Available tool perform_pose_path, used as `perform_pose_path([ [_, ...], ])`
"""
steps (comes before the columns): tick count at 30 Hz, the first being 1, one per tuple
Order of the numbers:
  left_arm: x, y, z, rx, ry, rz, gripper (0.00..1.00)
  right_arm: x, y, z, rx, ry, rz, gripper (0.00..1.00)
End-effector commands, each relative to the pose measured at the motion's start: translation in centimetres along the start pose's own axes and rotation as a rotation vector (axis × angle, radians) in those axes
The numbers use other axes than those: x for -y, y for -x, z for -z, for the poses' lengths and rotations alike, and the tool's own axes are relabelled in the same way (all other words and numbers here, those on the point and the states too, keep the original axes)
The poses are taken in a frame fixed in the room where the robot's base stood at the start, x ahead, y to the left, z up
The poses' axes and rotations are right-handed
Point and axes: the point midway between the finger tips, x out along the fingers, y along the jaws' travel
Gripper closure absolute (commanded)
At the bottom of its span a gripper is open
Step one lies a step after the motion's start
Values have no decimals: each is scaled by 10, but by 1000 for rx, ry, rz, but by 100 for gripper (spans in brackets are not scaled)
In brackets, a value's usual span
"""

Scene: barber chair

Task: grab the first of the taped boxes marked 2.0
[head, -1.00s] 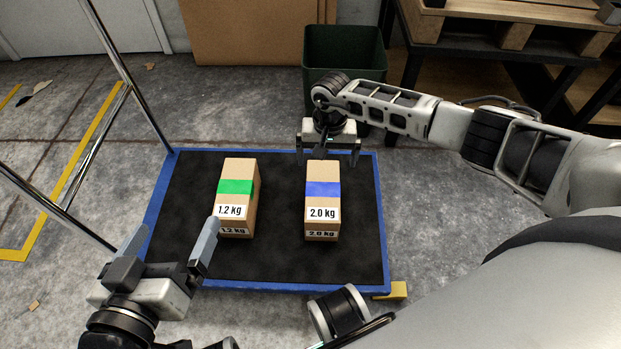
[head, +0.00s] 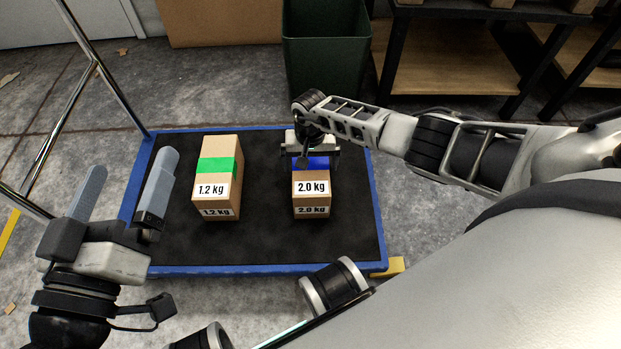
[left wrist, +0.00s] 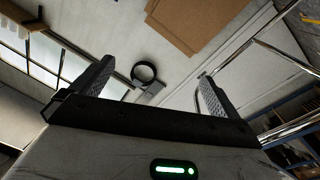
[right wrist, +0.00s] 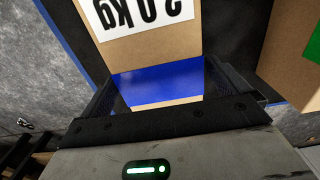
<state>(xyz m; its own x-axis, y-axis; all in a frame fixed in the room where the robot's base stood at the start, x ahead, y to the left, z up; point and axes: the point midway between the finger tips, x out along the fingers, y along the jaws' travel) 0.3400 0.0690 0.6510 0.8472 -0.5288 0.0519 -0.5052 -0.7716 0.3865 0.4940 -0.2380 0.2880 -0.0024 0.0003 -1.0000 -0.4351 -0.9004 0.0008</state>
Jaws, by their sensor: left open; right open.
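The box marked 2.0 kg (head: 311,188), brown cardboard with blue tape, stands on the cart's black deck. It also shows in the right wrist view (right wrist: 150,45), its blue tape between the fingers. My right gripper (head: 309,160) is open, with its fingers to either side of the box at the blue tape; I cannot tell if they touch it. The box marked 1.2 kg (head: 217,180), with green tape, stands to its left. My left gripper (head: 122,205) is open and empty at the left, above the cart's near left side; its wrist view (left wrist: 150,95) shows nothing between the fingers.
The cart deck (head: 265,245) is black with a blue rim, and metal rails (head: 110,75) rise at its left. A dark green bin (head: 325,50) stands behind it. Wooden shelving (head: 460,60) stands at the back right. The deck between the two boxes is clear.

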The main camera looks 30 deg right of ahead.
Motion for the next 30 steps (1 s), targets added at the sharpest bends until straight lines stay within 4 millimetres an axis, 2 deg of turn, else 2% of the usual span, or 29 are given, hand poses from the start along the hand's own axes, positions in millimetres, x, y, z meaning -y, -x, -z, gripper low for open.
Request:
perform_pose_path([
  [1, 1, -2, 4, -37, -43, -11, 0, 0, -9, 0, -1, -1, 0, 0],
  [3, 1, -4, 10, -72, -81, -20, 0, 0, -13, 0, -2, 0, 0, 0],
  [11, 0, -5, 17, -95, -107, -24, 0, 0, -14, 1, -2, 1, -1, 0],
  [14, 0, -5, 17, -95, -107, -23, 0, 0, -14, 1, -2, 1, -1, 22],
  [21, 0, -5, 16, -94, -107, -23, 0, -1, -14, 1, -2, 1, -1, 88],
  [30, -1, -5, 18, -90, -102, -24, 0, 2, -6, 4, -10, 1, 6, 87],
])
